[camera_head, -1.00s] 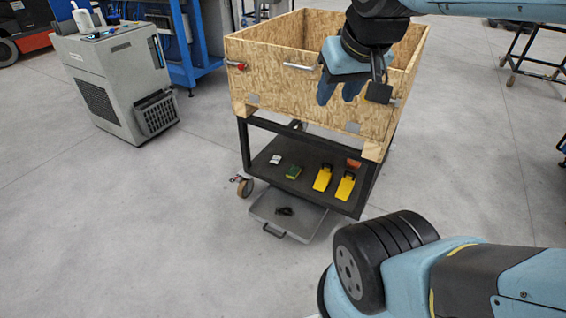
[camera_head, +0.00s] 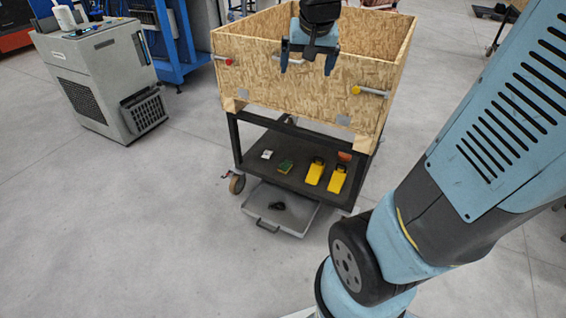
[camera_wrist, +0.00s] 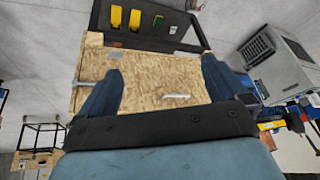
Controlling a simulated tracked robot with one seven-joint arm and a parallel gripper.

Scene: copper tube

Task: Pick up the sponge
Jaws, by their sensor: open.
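The sponge (camera_head: 285,166) looks like a small green block with a yellow edge. It lies on the dark lower shelf of the cart, under the wooden crate, and shows small at the top of the wrist view (camera_wrist: 158,20). My gripper (camera_head: 307,71) is open with its fingers apart, in front of the crate's front wall and above the shelf. In the wrist view the two blue fingers (camera_wrist: 160,68) frame the crate wall, with nothing between them. The sponge is well away from the fingers.
The wooden crate (camera_head: 260,77) stands on the cart above the shelf (camera_head: 255,170). Two yellow items (camera_head: 326,175), an orange item (camera_head: 345,156) and a white item (camera_head: 267,154) share the shelf. A grey tray (camera_head: 290,222) is below. A grey machine (camera_head: 100,80) stands left; floor in front is open.

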